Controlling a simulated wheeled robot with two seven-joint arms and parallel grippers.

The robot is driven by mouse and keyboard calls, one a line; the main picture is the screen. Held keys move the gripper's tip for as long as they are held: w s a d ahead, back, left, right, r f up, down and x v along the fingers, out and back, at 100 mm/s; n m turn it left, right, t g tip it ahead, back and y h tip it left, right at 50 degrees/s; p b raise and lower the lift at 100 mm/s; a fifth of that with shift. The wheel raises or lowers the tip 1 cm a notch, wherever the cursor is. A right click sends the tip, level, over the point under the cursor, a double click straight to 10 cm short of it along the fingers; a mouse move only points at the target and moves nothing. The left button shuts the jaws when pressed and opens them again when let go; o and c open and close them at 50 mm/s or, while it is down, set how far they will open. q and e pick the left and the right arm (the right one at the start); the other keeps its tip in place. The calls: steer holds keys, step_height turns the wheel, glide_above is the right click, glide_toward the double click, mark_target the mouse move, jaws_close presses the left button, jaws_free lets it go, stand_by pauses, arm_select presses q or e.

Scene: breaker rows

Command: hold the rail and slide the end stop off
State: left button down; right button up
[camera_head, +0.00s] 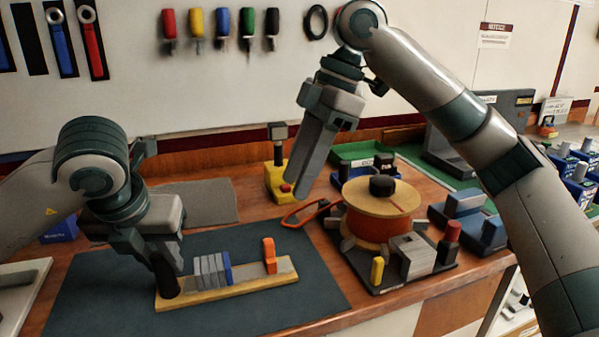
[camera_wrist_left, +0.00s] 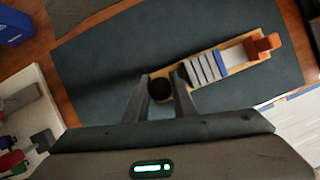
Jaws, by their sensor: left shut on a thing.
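A wooden board (camera_head: 225,291) with a grey rail (camera_head: 248,275) on it lies on the dark mat. Several grey breakers (camera_head: 208,270) and a blue piece (camera_head: 227,266) stand together on the rail. The orange end stop (camera_head: 269,256) stands upright near its right end, apart from them; it also shows in the left wrist view (camera_wrist_left: 263,45). My left gripper (camera_head: 168,268) is shut on the black post (camera_wrist_left: 159,89) at the board's left end. My right gripper (camera_head: 301,194) hangs above and right of the end stop, touching nothing; its finger gap is hidden.
A cable spool (camera_head: 385,208) on a dark base stands right of the mat. A grey cloth (camera_head: 207,202) lies at the back left. The dark mat (camera_head: 110,290) is clear around the board.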

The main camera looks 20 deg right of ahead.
arm_select(q)
steer(key=c, duration=1.4)
jaws_free()
steer(key=shift+r, duration=0.2)
steer(key=v, duration=1.1)
steer(key=shift+s+a+r, duration=0.1)
steer(key=shift+s+r, duration=0.2)
steer(key=shift+r, duration=0.1)
